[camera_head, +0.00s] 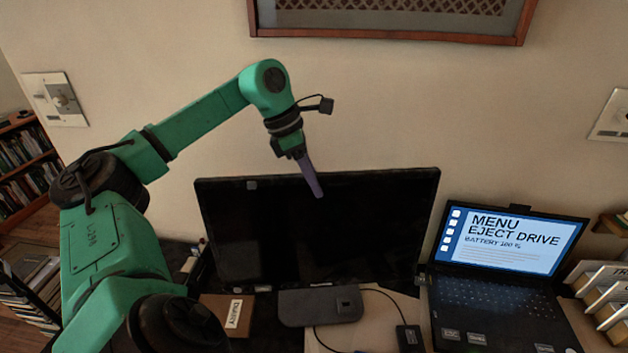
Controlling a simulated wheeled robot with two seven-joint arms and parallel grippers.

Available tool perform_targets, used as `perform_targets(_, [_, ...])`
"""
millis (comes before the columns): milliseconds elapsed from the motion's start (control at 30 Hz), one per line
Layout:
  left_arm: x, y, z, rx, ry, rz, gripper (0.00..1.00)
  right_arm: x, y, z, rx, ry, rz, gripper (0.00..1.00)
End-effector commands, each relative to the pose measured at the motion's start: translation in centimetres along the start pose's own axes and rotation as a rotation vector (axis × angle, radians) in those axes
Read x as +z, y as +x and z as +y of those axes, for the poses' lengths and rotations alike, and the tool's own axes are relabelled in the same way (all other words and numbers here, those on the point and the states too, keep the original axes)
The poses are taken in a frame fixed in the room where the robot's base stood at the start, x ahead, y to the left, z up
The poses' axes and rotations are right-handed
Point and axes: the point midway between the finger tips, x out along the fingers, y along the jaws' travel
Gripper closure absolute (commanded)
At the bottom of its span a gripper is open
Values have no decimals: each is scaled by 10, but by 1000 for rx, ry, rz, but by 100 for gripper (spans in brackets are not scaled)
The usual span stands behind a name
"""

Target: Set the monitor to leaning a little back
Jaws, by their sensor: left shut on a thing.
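The monitor (370,230) is a wide black screen, dark and blank, standing on the desk against the wall in the middle of the view. Its exact tilt is hard to judge from this angle. My left gripper (314,182) comes down from above onto the middle of the monitor's top edge, its purple finger overlapping the upper part of the screen. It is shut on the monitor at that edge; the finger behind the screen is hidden. My right gripper is not in view.
An open laptop (510,240) with a lit blue screen stands close to the monitor's right. A dark grey device (320,308), a small black box (409,338) with a cable and a brown book (228,314) lie in front. A framed picture (390,35) hangs above.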

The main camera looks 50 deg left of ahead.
Motion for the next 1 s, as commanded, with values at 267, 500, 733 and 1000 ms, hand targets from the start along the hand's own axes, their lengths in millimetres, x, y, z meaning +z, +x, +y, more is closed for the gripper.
perform_targets(267, [0, -1, 3, 13, -1, -4, 100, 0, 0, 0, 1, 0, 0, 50])
perform_targets(500, [0, -1, 3, 11, -1, -4, 40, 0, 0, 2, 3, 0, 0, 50])
perform_targets(733, [0, 0, 2, 6, -1, -2, 40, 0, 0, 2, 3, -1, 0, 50])
perform_targets(1000, [0, 0, 1, 3, 0, -1, 40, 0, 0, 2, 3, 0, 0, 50])
